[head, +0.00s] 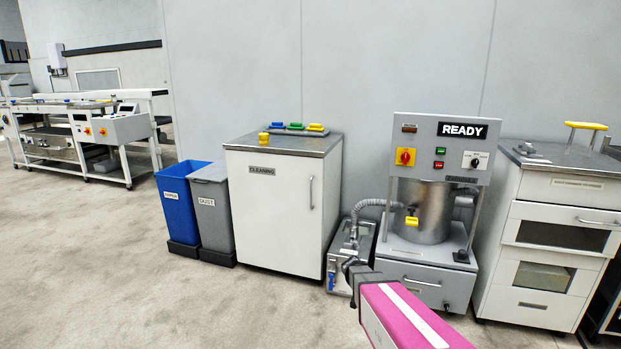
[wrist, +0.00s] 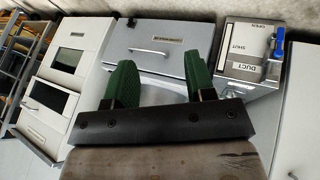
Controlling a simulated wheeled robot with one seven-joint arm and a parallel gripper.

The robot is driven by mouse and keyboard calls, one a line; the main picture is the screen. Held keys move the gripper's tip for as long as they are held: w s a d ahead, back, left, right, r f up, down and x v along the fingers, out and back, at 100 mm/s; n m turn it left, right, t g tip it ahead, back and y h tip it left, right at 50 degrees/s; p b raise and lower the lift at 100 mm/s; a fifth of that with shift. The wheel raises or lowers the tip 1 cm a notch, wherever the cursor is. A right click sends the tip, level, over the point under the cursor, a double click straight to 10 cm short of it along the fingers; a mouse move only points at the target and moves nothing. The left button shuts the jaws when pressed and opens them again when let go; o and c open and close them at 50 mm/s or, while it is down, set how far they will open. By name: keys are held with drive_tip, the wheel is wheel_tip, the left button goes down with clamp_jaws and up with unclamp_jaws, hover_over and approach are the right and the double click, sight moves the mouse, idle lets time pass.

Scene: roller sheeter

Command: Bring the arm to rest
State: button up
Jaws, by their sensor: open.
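My gripper (wrist: 158,85) shows in the wrist view with its two green fingers spread apart and nothing between them. In the head view my pink and white arm reaches up from the bottom edge, and the dark gripper end (head: 352,270) is in front of the small duct unit (head: 340,240). Beyond the fingers in the wrist view is the grey drawer front (wrist: 155,45) of the machine. The duct unit, labelled DUCT, also shows there (wrist: 250,60) at the upper right, with a blue handle. The fingertips seem apart from both.
The grey machine with a READY sign (head: 462,130) stands behind my arm. A white CLEANING cabinet (head: 265,200) and blue (head: 180,205) and grey (head: 212,215) bins stand to the left. A drawer cabinet (head: 545,240) stands right. The floor (head: 130,290) at the front left is clear.

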drive_tip(key=s+a+r+n+g+y, duration=0.1)
drive_tip(key=s+a+r+n+y, duration=0.1)
drive_tip(key=s+r, duration=0.3)
drive_tip(key=s+a+r+n+g+y, duration=0.1)
drive_tip(key=s+r, duration=0.4)
drive_tip(key=s, duration=0.7)
drive_tip(key=a+n+y, duration=0.1)
drive_tip(key=y, duration=0.1)
drive_tip(key=shift+a+g+y, duration=0.4)
